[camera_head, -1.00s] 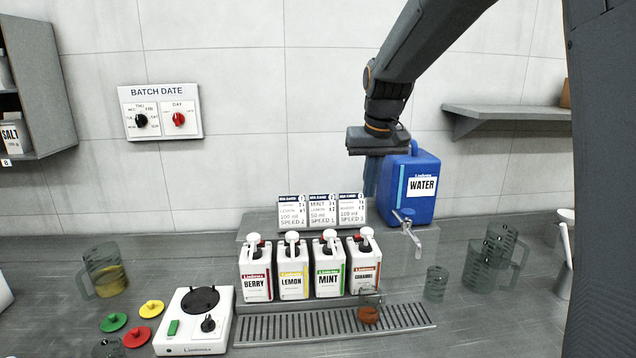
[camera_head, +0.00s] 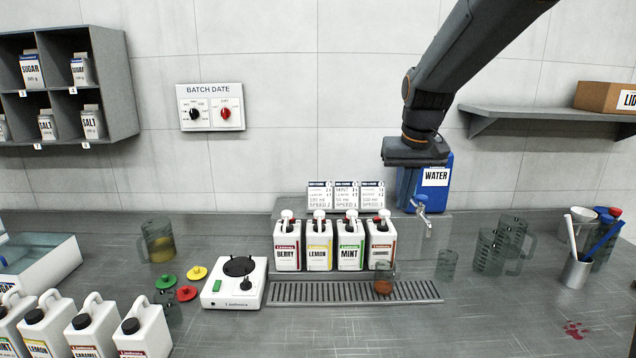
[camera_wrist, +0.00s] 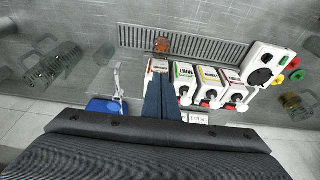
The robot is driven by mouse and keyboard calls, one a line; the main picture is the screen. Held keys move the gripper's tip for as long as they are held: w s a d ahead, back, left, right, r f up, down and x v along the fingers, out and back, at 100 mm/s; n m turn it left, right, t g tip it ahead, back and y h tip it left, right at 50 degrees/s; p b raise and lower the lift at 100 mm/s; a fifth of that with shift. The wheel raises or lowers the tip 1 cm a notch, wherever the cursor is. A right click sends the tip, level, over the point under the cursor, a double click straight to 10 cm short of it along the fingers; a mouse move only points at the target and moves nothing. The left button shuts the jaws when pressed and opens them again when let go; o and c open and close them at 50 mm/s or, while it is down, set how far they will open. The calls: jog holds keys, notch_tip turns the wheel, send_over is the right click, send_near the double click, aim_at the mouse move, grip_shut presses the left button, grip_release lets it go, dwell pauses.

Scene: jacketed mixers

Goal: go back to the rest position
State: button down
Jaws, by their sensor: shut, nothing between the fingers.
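My arm reaches in from the top right in the head view, with my gripper (camera_head: 415,175) in front of the blue water container (camera_head: 440,183). In the wrist view my gripper's fingers (camera_wrist: 161,98) are together and hold nothing. They overlap the view of the white pump bottles, which stand beyond them. In the head view the fingers are mostly hard to see against the blue container. I cannot tell whether they touch it.
Pump bottles (camera_head: 319,245) stand behind a drip grate (camera_head: 350,292), with a small glass of brown liquid (camera_head: 384,278) on it. A mixer base (camera_head: 236,283) is to the left. Glass jugs (camera_head: 497,250) and a spoon cup (camera_head: 576,270) stand right. A shelf (camera_head: 545,115) is on the wall.

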jog(key=s+f+g, duration=0.1)
jog(key=s+f, duration=0.7)
jog(key=s, duration=0.4)
jog(key=s+f+g, duration=0.1)
jog(key=s+f, duration=0.8)
jog(key=s, duration=0.4)
jog(key=shift+a+f, duration=0.25)
jog(key=shift+a, duration=0.05)
